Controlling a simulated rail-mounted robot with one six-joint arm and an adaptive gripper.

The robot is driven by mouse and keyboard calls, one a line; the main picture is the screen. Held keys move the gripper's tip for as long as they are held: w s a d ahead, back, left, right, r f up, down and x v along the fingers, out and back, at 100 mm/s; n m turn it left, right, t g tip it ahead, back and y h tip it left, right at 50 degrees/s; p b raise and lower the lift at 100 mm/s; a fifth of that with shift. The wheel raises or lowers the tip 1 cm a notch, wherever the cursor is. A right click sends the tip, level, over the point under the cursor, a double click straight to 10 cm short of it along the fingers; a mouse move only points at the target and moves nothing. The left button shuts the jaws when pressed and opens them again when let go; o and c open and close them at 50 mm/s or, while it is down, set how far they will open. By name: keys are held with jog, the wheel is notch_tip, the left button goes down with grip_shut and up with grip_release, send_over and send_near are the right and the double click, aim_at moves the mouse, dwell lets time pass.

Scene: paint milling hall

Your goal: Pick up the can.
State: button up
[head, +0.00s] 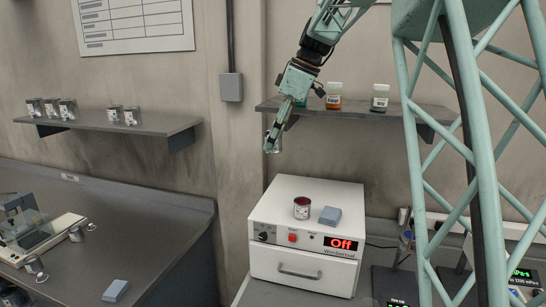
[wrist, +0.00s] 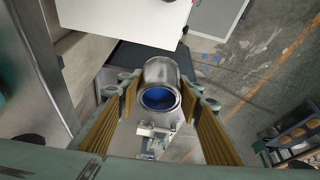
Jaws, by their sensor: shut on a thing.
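My gripper (head: 273,136) is in the air in front of the right wall shelf, above the white oven. In the wrist view, my gripper (wrist: 162,97) has its two yellow-padded fingers on either side of a silver metal can (wrist: 162,73) and is shut on it. The can's open mouth shows blue inside. In the head view, only a small part of this held can (head: 270,147) shows at the fingertips. Another can (head: 302,208), with a pale label and dark red top, stands upright on the oven, apart from my gripper.
The white oven (head: 320,237) bears a blue-grey block (head: 330,215) and reads "Off". The right shelf (head: 350,111) holds jars. The left shelf (head: 160,125) holds several cans. A bench (head: 160,225) with equipment stands at left.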

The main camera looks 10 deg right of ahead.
jog(key=shift+r, duration=2.05)
jog(key=shift+f, duration=0.1)
jog(key=shift+s+f+m+t+b, duration=0.3)
jog(key=shift+s+f+m+b, duration=0.15)
jog(key=shift+s+m+b, duration=0.35)
jog(key=s+f+m+t+h+b, duration=0.2)
jog(key=s+f+m+h+b, duration=0.1)
jog(key=s+m+b, duration=0.4)
jog(key=shift+s+f+m+h, duration=0.45)
jog(key=shift+s+m, duration=0.95)
jog(key=shift+m, duration=0.8)
jog(key=shift+d, duration=0.15)
